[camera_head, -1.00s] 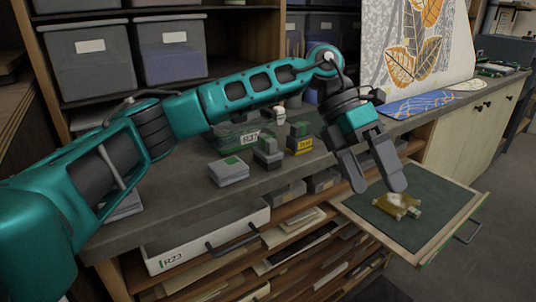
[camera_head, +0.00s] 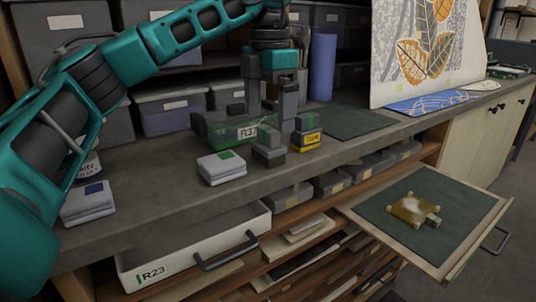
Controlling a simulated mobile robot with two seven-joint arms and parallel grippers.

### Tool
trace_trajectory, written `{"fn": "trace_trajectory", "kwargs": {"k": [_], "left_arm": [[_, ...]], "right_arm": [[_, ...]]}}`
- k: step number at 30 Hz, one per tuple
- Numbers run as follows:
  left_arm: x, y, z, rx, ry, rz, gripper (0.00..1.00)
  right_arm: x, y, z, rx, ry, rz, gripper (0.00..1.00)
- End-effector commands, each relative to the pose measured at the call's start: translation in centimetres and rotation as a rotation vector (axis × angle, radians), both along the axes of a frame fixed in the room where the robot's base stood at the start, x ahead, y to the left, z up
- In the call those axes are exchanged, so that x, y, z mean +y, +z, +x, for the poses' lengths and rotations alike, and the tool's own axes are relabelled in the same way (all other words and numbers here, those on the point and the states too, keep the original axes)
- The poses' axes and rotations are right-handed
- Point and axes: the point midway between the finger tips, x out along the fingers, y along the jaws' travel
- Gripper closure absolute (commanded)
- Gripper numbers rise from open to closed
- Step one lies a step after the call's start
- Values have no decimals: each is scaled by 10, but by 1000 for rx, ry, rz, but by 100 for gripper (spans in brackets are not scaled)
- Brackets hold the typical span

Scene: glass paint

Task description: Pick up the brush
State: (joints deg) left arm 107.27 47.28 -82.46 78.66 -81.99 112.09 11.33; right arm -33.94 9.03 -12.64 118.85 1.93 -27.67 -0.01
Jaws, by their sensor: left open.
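My left gripper (camera_head: 271,112) is open, pointing down over the workbench (camera_head: 335,170), its fingers among small containers. I cannot make out a brush for certain; the fingers hide what stands between and behind them. Around the fingertips are a green see-through box labelled R37 (camera_head: 222,130), a dark grey block-like container (camera_head: 268,150) and a similar one with a yellow label (camera_head: 306,138). I cannot tell whether the fingers touch any of them. My right gripper is not in view.
A stack of pale pads (camera_head: 222,168) and another with a blue label (camera_head: 88,203) lie on the bench. A pulled-out tray (camera_head: 375,205) bears a yellowish piece (camera_head: 410,208). A blue cylinder (camera_head: 322,68) stands behind. A leaf-patterned panel (camera_head: 425,45) stands at right.

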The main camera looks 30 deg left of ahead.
Motion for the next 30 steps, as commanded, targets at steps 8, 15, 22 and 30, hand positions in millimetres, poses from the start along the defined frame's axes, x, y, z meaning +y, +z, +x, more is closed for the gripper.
{"fn": "trace_trajectory", "kwargs": {"k": [8, 15, 22, 30], "left_arm": [[-1, -31, -4, 1, -2, -1, 0], [-1, -56, -5, -1, 0, -1, 0], [-1, -56, -5, -1, -1, -2, 0], [-2, -56, -5, -1, -1, -2, 25]], "right_arm": [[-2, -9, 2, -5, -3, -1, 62], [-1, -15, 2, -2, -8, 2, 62], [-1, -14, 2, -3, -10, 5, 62], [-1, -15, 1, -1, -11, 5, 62]]}}
